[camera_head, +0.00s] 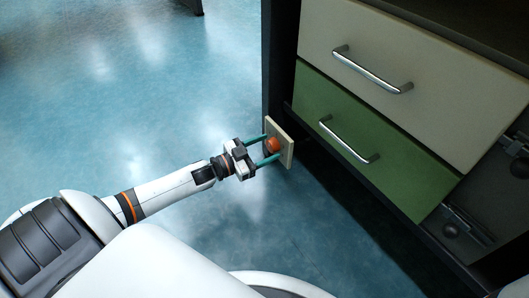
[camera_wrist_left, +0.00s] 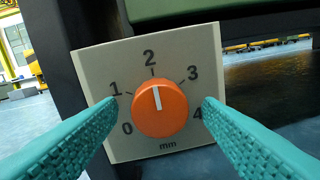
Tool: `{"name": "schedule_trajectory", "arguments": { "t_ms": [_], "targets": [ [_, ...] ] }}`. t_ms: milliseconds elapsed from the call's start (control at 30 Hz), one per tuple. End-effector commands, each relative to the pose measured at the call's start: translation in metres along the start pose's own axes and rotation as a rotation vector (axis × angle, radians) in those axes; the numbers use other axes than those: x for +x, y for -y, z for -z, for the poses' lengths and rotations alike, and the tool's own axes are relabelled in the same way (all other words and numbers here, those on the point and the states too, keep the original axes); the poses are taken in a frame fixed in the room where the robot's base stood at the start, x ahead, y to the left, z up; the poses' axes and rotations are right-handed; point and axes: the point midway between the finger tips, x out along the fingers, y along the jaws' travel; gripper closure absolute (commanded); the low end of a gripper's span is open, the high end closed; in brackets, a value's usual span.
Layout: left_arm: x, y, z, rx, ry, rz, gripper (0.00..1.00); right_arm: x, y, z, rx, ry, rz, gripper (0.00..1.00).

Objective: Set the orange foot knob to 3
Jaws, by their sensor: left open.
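The orange foot knob (camera_wrist_left: 160,108) sits on a pale square plate (camera_wrist_left: 97,62) marked 0 to 4 with "mm" below. Its white pointer line points up, at or very near the 2. The 3 is up and to the right of the knob. In the head view the knob (camera_head: 273,145) shows at the foot of the cabinet, on its plate (camera_head: 287,152). My left gripper (camera_head: 271,149) is open, with its teal fingers on either side of the knob. In the left wrist view the fingers (camera_wrist_left: 158,103) look apart from the knob. My right gripper is not in view.
The dark cabinet frame stands right of the plate, with a green drawer (camera_head: 345,140) and a cream drawer (camera_head: 410,75) above it, both with metal handles. Blue floor (camera_head: 130,100) lies open to the left.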

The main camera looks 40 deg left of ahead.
Motion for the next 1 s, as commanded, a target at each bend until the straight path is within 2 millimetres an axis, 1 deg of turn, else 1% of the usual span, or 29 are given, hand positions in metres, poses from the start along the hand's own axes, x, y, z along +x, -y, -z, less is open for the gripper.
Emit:
{"name": "schedule_trajectory", "arguments": {
  "t_ms": [267, 367, 500, 533, 567, 767, 1000],
  "targets": [
    [0.002, 0.000, -0.001, 0.000, 0.001, 0.000, 0.40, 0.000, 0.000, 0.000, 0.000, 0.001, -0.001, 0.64],
    [0.002, 0.000, -0.001, 0.000, 0.001, 0.000, 0.55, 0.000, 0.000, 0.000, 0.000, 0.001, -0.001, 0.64],
    [0.002, 0.000, -0.001, 0.000, 0.001, 0.000, 0.78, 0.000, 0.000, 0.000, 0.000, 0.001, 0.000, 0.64],
    [0.002, 0.000, -0.001, 0.000, 0.001, 0.000, 0.83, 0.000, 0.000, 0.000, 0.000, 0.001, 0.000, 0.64],
    [0.002, 0.000, -0.001, 0.000, 0.001, 0.000, 0.84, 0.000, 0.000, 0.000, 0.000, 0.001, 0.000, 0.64],
    [0.002, 0.000, -0.002, 0.014, 0.000, 0.001, 0.84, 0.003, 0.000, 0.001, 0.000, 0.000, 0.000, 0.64],
    [0.002, 0.000, -0.005, 0.111, -0.005, 0.002, 0.84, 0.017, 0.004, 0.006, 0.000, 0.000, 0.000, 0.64]
  ]
}}
